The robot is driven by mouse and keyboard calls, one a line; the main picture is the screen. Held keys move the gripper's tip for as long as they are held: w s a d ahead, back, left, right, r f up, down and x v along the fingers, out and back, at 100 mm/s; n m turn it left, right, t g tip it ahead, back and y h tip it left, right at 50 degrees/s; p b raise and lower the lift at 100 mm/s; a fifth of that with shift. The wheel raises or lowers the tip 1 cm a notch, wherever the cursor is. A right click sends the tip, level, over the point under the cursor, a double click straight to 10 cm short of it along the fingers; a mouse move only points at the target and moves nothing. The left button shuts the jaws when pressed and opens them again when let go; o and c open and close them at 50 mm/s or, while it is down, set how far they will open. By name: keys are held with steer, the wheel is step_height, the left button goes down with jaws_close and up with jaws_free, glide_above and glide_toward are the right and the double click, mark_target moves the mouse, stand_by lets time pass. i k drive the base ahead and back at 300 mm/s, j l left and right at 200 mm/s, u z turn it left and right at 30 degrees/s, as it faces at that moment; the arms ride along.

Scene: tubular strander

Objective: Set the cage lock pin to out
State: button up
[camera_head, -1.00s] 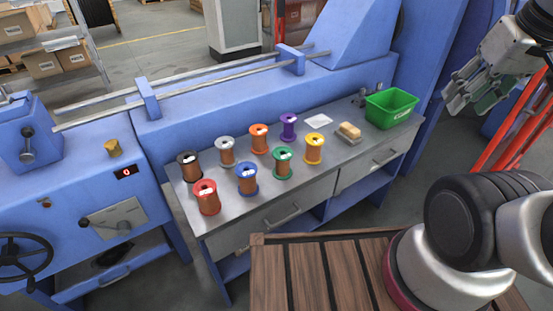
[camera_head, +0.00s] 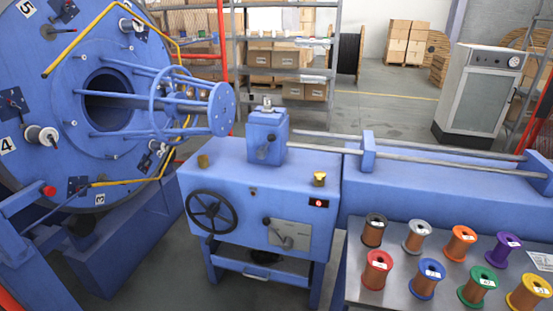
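The strander's cage shows at the left as a big blue disc (camera_head: 52,75) with numbered stations, among them 4 and 5, and wire bobbins on its face. I cannot say for sure which part is the cage lock pin. A red knob (camera_head: 48,190) sits on the blue frame at the cage's lower front. Two brass-coloured knobs stand on the blue cabinet, one at its left end (camera_head: 203,161) and one near its right end (camera_head: 320,179). Whether any of these is in or out cannot be told. My gripper is out of view.
A metal bench (camera_head: 390,290) with several coloured spools stands at lower right. Grey floor (camera_head: 165,270) shows between cage and cabinet.

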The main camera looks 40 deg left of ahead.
mark_target(50, 191)
steer(key=u, duration=3.05)
